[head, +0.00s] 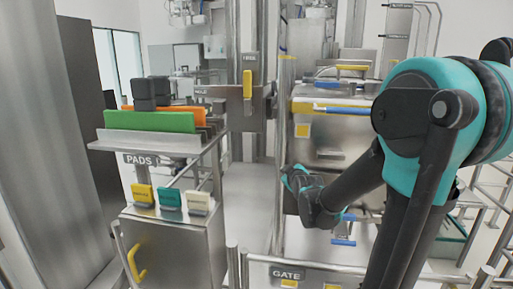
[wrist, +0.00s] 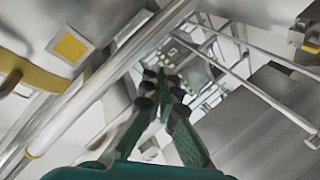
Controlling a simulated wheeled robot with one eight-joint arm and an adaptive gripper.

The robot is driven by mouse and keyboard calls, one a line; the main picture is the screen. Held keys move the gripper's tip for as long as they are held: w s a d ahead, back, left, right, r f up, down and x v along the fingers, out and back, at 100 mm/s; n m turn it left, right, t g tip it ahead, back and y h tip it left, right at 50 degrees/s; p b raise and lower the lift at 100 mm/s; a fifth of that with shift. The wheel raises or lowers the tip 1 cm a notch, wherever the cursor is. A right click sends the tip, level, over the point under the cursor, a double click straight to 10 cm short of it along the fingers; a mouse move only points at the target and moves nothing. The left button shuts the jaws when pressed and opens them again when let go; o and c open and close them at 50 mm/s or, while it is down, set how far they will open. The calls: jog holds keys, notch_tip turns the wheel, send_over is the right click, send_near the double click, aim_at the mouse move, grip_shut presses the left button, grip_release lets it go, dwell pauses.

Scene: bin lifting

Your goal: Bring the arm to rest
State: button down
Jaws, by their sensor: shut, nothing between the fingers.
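My arm, teal and dark grey, comes in from the right of the head view. My gripper (head: 291,178) is at its lower end, near the middle of the picture, in front of the steel machine frame. In the wrist view the green fingers of my gripper (wrist: 163,82) come together at their tips, shut with nothing between them. Whether the gripper touches the frame behind it is hard to tell.
A steel cart marked PADS (head: 171,245) stands at the left with green and orange boards (head: 150,122) on top. A rail marked GATE (head: 310,274) crosses the front. A vertical steel post (head: 282,150) stands beside my gripper. Floor (head: 240,185) between cart and machine is clear.

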jog(key=s+d+f+m+g, duration=0.2)
jog(key=s+f, duration=0.4)
jog(key=s, duration=0.4)
jog(key=s+d+f+m+g+h, duration=0.1)
jog(key=s+d+f+m+g, duration=0.2)
jog(key=s+f, duration=0.4)
jog(key=s+d+f+m+g+h, duration=0.1)
jog(key=s+d+f+m+g, duration=0.2)
jog(key=s+f, duration=0.4)
jog(key=s+m+g, duration=0.1)
jog(key=s+g, duration=0.1)
jog(key=s, duration=0.4)
jog(key=shift+g, duration=0.4)
jog(key=shift+f, duration=0.1)
